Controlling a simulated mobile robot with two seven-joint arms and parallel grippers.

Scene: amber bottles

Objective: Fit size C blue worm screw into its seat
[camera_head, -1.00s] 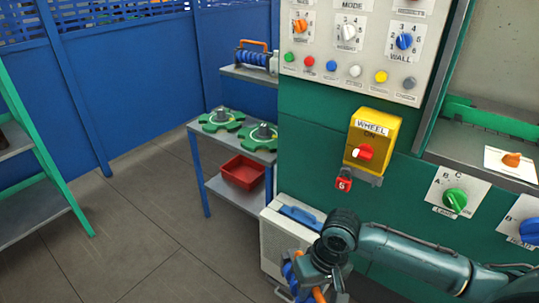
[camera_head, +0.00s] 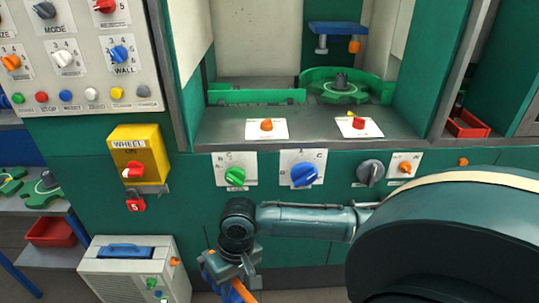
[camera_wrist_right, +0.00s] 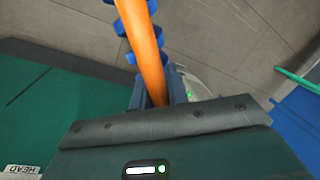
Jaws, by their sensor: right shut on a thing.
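My right gripper (camera_head: 218,268) is low in front of the green machine, near the bottom of the head view. It is shut on the blue worm screw, which has an orange shaft (camera_head: 242,290). The right wrist view shows the orange shaft (camera_wrist_right: 146,55) between the fingers, with the blue thread (camera_wrist_right: 132,18) beyond. Its far end is cut off, and I cannot read its size. In the machine's open chamber, a green toothed wheel (camera_head: 343,90) sits below a blue bracket (camera_head: 337,29). I cannot tell which part is the screw's seat. My left gripper is not in view.
A grey ledge (camera_head: 215,127) fronts the chamber, above green (camera_head: 235,177) and blue (camera_head: 305,174) knobs. A pale case (camera_head: 125,270) stands below. My right arm covers the lower right.

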